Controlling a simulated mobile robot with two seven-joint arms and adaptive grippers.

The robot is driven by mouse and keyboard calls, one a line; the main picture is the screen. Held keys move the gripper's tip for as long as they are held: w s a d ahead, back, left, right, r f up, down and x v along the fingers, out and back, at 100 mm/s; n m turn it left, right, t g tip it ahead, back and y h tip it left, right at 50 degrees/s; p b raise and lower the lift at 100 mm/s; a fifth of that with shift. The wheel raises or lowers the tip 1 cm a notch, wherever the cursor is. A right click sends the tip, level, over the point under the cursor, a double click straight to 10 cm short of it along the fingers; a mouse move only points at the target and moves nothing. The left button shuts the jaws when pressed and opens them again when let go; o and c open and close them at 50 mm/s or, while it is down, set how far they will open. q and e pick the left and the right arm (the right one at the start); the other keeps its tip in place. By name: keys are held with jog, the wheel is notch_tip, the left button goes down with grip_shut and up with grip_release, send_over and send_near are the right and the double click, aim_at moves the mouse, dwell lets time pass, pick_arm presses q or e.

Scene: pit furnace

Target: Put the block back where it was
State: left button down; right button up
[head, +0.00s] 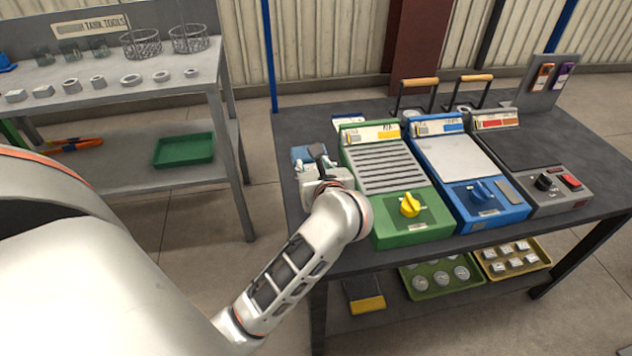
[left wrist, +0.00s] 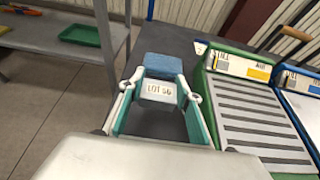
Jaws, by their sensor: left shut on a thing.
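The block (left wrist: 158,91) is grey-blue with a pale face marked "LOT", the number hard to read. My left gripper (left wrist: 158,95) is shut on it, with a teal-lined finger on each side. In the head view the left gripper (head: 318,158) is at the left end of the dark table, just left of the green unit. A bit of blue (head: 301,154) shows beside its fingers there. I cannot tell whether the block touches the table top. My right gripper is not in view.
The green unit (head: 378,182) with slats and a yellow knob stands close right of the gripper. A blue unit (head: 449,156) and a dark unit (head: 517,146) follow. A grey rack (head: 150,83) with rings and baskets stands at left. Floor lies between.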

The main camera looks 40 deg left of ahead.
pick_arm(q)
notch_tip(320, 180, down, 5)
jog(key=shift+r+b, duration=0.1)
jog(key=shift+b, duration=0.45)
jog(key=shift+f, duration=0.3)
jog(key=c, duration=1.5)
grip_release()
jog(key=shift+o, duration=0.3)
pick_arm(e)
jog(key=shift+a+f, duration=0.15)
